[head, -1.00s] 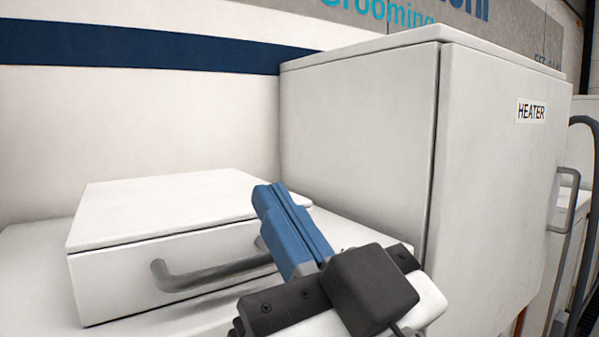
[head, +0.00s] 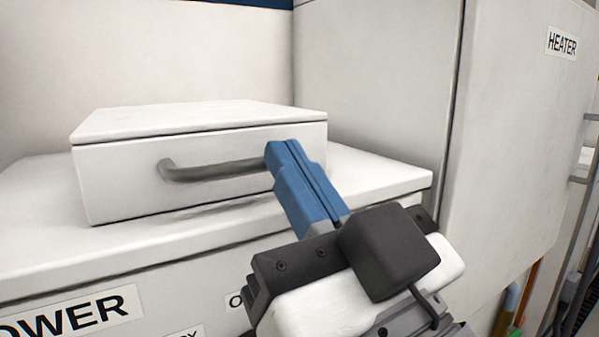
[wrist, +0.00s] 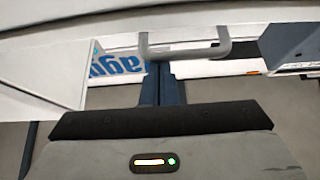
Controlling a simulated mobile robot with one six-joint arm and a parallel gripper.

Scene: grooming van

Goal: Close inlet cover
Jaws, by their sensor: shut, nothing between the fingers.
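A low white box (head: 130,185) with a flat lid and a grey bar handle (head: 215,171) on its front sits on a white cabinet; I take it to be the inlet cover. No label on it shows. My gripper (head: 284,152) has blue fingers, shut and empty. The fingers overlap the handle's right end in the head view, hiding it; I cannot tell whether they touch. In the wrist view a grey handle (wrist: 185,49) spans just beyond my fingertips (wrist: 159,66), outside the fingers.
The cabinet top (head: 385,172) is bare to the right of the box. A POWER label (head: 70,318) is on the cabinet front. A tall white HEATER cabinet (head: 375,80) stands close on the right. A pale wall (head: 150,55) is behind the box.

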